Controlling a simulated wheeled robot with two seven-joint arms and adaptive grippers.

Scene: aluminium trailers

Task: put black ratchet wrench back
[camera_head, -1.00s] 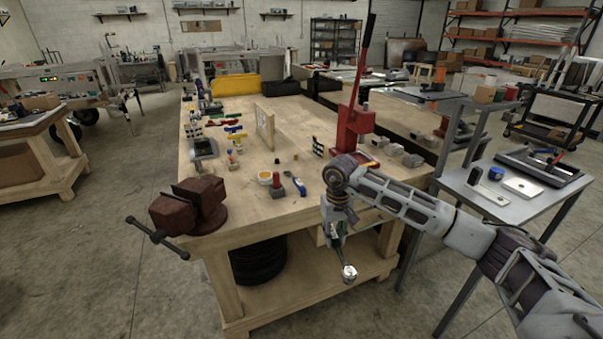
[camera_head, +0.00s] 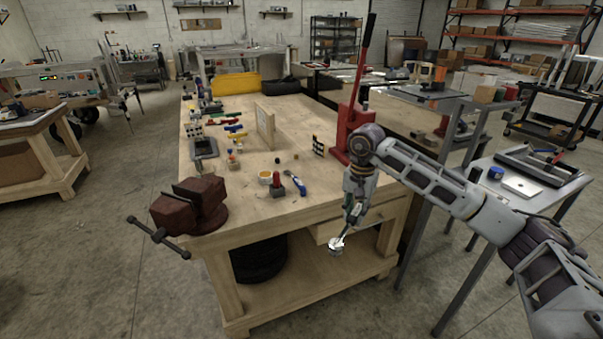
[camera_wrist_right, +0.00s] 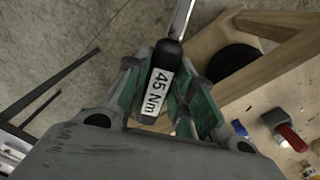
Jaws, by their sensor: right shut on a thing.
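My right gripper (camera_head: 354,208) is in front of the wooden workbench's near right edge in the head view. It is shut on the black handle of a ratchet wrench (camera_wrist_right: 160,85). The handle carries a white label reading "45 Nm", and a chrome shaft (camera_wrist_right: 183,18) runs out from it. In the head view the wrench's chrome head (camera_head: 337,244) hangs low and to the left, in front of the bench's drawer. The wrench is held apart from the bench. My left gripper is not in view.
The workbench (camera_head: 235,180) carries a rusty vise (camera_head: 192,203) at the near left corner and a red press (camera_head: 350,130) at the right. A blue-handled tool (camera_head: 295,182) and a red-topped item (camera_head: 279,184) lie near the front. A grey table (camera_head: 480,195) stands right.

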